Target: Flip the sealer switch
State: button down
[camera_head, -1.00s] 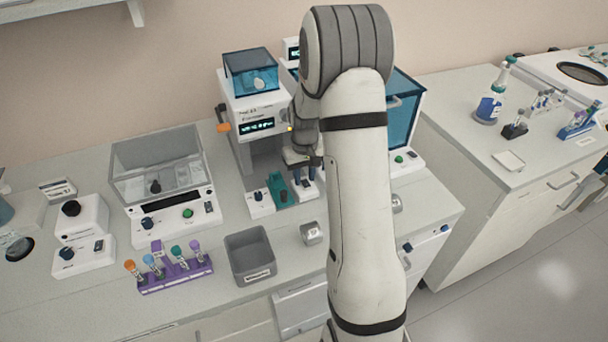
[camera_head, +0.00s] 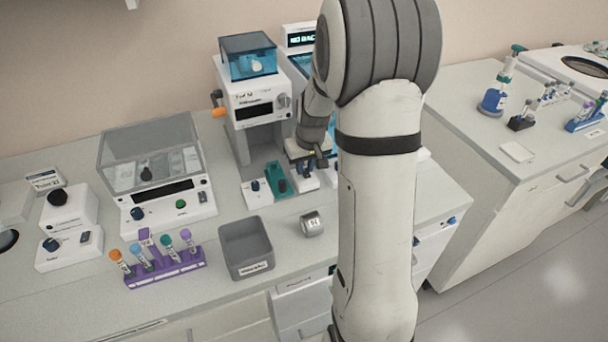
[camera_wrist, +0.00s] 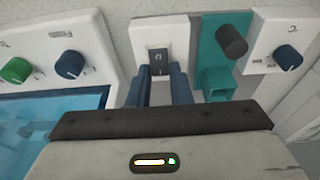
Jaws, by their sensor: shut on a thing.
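The sealer (camera_head: 255,98) is the white machine with a blue clear top box and an orange lever, in the head view. Its front display (camera_head: 254,110) looks dark. The wrist view shows the dark rocker switch (camera_wrist: 159,62) on a white panel (camera_wrist: 160,33). My gripper (camera_wrist: 159,78) has its blue fingers closed in at the two sides of this switch. In the head view my gripper (camera_head: 308,165) is low at the right front of the sealer. My arm hides part of the machine beside it. The switch's tilt is hard to tell.
The teal tube holder (camera_head: 278,178) and a blue knob (camera_head: 255,186) sit close beside the switch panel. A grey bin (camera_head: 246,248), a purple tube rack (camera_head: 165,265) and a small metal block (camera_head: 312,224) stand in front. A blue-windowed unit stands behind my arm.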

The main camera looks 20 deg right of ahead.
jog(key=shift+s+f+t+b, duration=0.1)
jog(key=shift+t+b, duration=0.5)
jog(key=shift+b, duration=0.35)
jog(key=c, duration=1.3)
grip_release()
jog(key=shift+r, duration=0.2)
jog(key=v, duration=0.7)
jog(key=shift+s+r, duration=0.15)
jog(key=shift+r, duration=0.2)
